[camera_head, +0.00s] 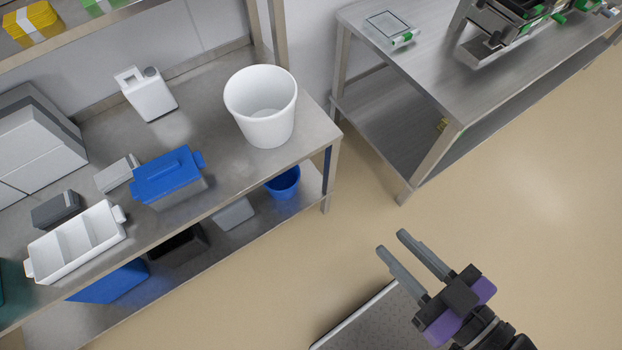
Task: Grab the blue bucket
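The blue bucket (284,183) stands on the lower shelf of the left metal table, near that table's right end. The tabletop edge above hides part of it. My gripper (391,246) is over the floor to the right of and nearer than the bucket, well apart from it. Its two grey fingers are spread with a gap between them, and nothing shows between them. The fingers point up and left in the picture.
On the left table (225,170) stand a white bucket (262,110), a white jug (149,94), a blue-lidded box (167,175) and a white divided tray (75,241). A table leg (329,180) stands beside the blue bucket. A second metal table (440,75) is at right. Floor between is clear.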

